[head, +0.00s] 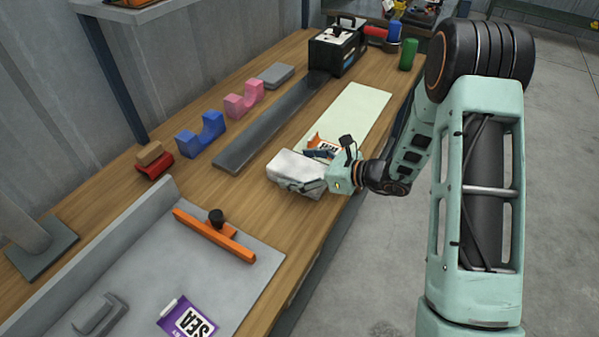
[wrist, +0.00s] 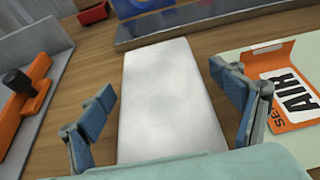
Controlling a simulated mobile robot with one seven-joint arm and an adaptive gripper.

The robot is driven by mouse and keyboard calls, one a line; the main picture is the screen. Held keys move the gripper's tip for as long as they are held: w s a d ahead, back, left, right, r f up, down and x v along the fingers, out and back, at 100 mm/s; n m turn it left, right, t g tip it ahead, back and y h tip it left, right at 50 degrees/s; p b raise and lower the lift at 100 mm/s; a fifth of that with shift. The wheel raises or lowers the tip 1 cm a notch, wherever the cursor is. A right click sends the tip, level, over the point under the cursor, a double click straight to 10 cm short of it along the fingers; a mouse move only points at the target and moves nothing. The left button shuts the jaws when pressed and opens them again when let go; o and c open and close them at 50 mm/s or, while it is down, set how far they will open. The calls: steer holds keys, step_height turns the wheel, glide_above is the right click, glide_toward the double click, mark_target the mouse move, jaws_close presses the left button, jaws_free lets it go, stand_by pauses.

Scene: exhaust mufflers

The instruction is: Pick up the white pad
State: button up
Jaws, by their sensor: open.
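The white pad (head: 295,170) is a pale block lying on the wooden bench near its front edge in the head view. In the wrist view the white pad (wrist: 165,95) stretches away from my gripper, between the two fingers. My gripper (head: 318,170) is at the pad's right end. In the wrist view my gripper (wrist: 165,112) is open, with blue-padded fingers on either side of the pad. A gap shows between the left finger and the pad, and another on the right. The pad's near end is hidden behind the gripper body.
An orange AIR packet (wrist: 292,95) lies on a pale green mat (head: 350,110) to the right. An orange bar with a black knob (head: 215,235) lies on a grey tray (head: 262,262) to the left. A dark grey rail (head: 265,125) lies behind the pad.

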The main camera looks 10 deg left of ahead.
steer(key=shift+c, duration=0.6)
steer(key=c, duration=0.8)
steer(key=shift+r, duration=0.1)
